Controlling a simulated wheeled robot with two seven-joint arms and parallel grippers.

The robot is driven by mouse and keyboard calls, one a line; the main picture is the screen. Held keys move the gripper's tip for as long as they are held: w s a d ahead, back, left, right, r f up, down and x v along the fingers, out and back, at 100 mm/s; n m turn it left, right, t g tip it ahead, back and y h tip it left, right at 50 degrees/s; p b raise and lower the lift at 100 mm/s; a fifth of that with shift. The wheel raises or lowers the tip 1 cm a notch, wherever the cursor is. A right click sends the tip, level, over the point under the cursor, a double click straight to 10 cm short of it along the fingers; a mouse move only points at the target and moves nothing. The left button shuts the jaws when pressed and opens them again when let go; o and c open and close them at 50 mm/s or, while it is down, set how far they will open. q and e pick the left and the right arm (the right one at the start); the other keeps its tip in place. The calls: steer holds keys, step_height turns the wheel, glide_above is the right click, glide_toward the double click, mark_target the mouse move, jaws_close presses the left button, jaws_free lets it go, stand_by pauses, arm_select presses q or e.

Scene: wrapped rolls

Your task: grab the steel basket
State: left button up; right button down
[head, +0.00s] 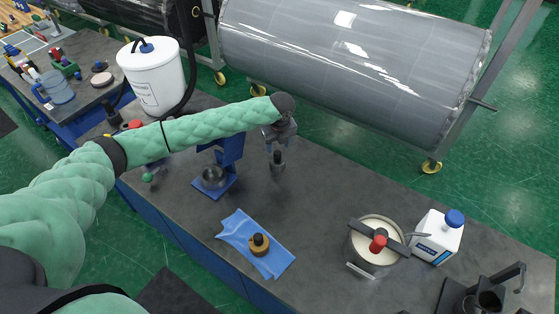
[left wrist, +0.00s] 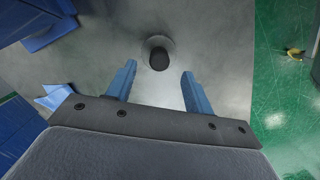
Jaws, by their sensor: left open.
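My left gripper (head: 278,142) is open and empty, pointing down over the grey workbench. A small steel piece with a dark round knob (head: 277,163) stands just below it. In the left wrist view this knobbed piece (left wrist: 159,59) shows ahead, roughly centred between the two blue fingers and apart from both. A round steel cup (head: 214,177) sits on the base of a blue stand (head: 229,149), left of my gripper. I cannot tell surely which steel piece is the basket. My right gripper is not in view.
A blue cloth with a brass, black-knobbed piece (head: 259,244) lies near the front edge. A steel pot (head: 362,247), a white jug (head: 437,240) and a dark device (head: 487,297) stand right. A white bucket (head: 153,78) stands back left. Wrapped rolls (head: 350,65) lie behind.

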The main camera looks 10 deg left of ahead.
mark_target(277, 152)
arm_select(q)
steer(key=shift+a+f, duration=0.1)
steer(key=shift+f, duration=0.5)
steer(key=f+b, duration=0.3)
steer(key=shift+w+f+b, duration=0.25)
steer(key=shift+f+b, duration=0.05)
steer(key=shift+f, duration=0.05)
steer(key=shift+a+f, duration=0.1)
steer(key=shift+f, duration=0.1)
jaws_close()
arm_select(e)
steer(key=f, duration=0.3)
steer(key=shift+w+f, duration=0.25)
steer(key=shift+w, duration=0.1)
